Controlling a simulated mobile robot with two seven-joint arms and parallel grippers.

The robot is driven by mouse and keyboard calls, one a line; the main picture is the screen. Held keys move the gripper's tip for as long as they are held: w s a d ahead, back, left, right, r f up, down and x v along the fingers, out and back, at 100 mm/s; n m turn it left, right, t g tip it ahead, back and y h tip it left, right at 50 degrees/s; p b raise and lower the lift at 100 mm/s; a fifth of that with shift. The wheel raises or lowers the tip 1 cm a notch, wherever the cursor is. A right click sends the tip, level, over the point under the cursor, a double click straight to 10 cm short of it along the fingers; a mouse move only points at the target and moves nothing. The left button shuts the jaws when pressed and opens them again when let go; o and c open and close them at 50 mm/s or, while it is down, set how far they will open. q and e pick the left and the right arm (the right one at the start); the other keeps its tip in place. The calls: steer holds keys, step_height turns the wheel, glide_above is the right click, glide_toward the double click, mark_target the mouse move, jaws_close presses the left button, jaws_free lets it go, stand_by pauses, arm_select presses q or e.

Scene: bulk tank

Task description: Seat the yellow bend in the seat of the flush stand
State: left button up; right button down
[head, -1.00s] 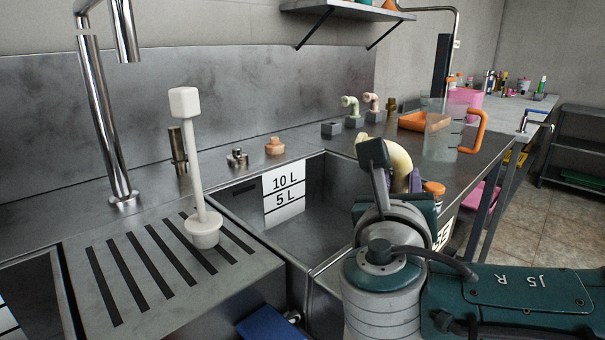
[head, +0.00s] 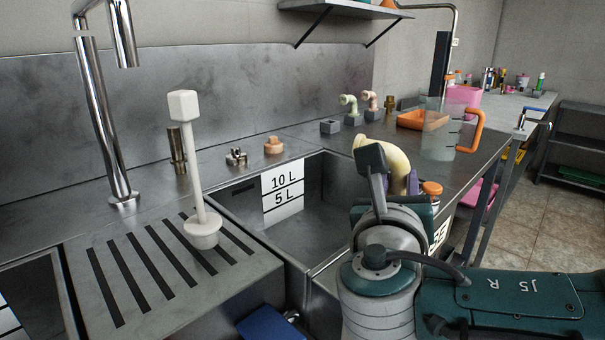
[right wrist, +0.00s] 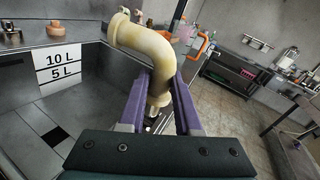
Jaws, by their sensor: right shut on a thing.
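The yellow bend (head: 393,158) is a pale yellow curved pipe, partly hidden in the head view behind my right arm. In the right wrist view the yellow bend (right wrist: 143,42) arches up and to the left, with a flanged end at top left. My right gripper (head: 402,183) is shut on it; its purple fingers (right wrist: 160,82) grip the lower leg. The bend is above the right side of the basin. Small grey blocks stand at the back of the counter: an empty one (head: 330,127), likely the flush stand's seat, beside blocks bearing a green bend (head: 349,103) and a pink bend (head: 370,100).
A clear jug (head: 440,138) with an orange handle and an orange tray (head: 422,120) stand right of the blocks. A white plunger-like tool (head: 196,170) stands upright on the slotted drainer. An orange fitting (head: 273,145) and metal fittings line the counter behind the basin (head: 325,205).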

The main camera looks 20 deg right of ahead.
steer(key=shift+f+b, duration=0.7)
steer(key=shift+f, duration=0.25)
steer(key=shift+f+b, duration=0.75)
steer(key=shift+f, duration=0.3)
steer(key=c, duration=0.5)
jaws_free()
steer(key=p+v, duration=0.2)
steer(key=v, duration=0.8)
